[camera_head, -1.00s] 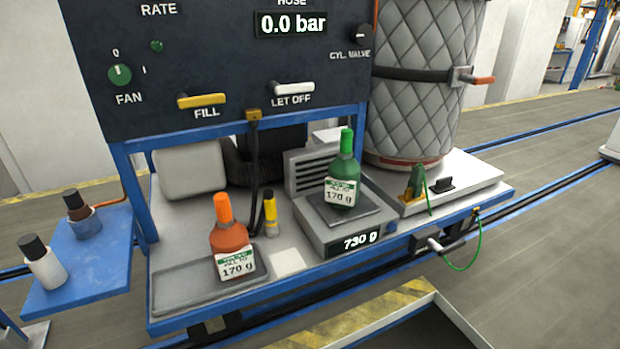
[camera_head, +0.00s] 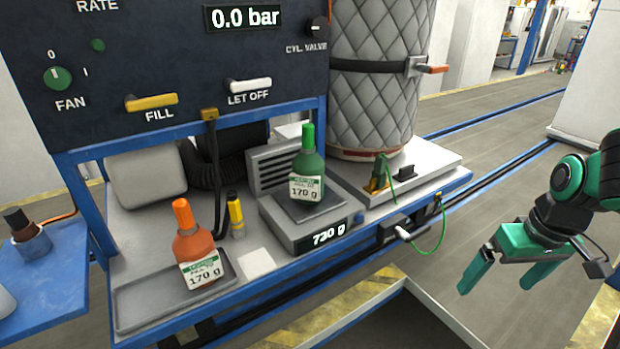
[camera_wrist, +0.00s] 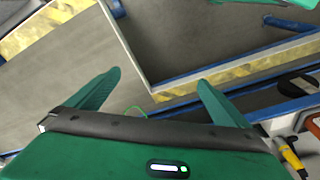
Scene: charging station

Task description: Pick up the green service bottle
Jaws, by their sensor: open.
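The green service bottle (camera_head: 307,172) stands upright on the platform of a scale (camera_head: 283,228) on the blue-framed bench. Its white label reads 170 g, and the scale's display reads about 730 g. My gripper (camera_head: 497,283) is at the right of the head view, in front of the bench and well apart from the bottle. Its two green fingers are spread and empty. In the wrist view the fingers of my gripper (camera_wrist: 155,92) are apart with floor and a yellow-striped edge beyond them. The bottle is not recognizable in the wrist view.
An orange bottle (camera_head: 192,247) stands on a grey tray (camera_head: 135,308) left of the scale. A yellow marker-like tube (camera_head: 236,214) stands between. A quilted cylinder (camera_head: 375,75) rises behind. A green hose (camera_head: 430,240) hangs at the bench's right. Yellow-striped edging (camera_head: 345,305) lies in front.

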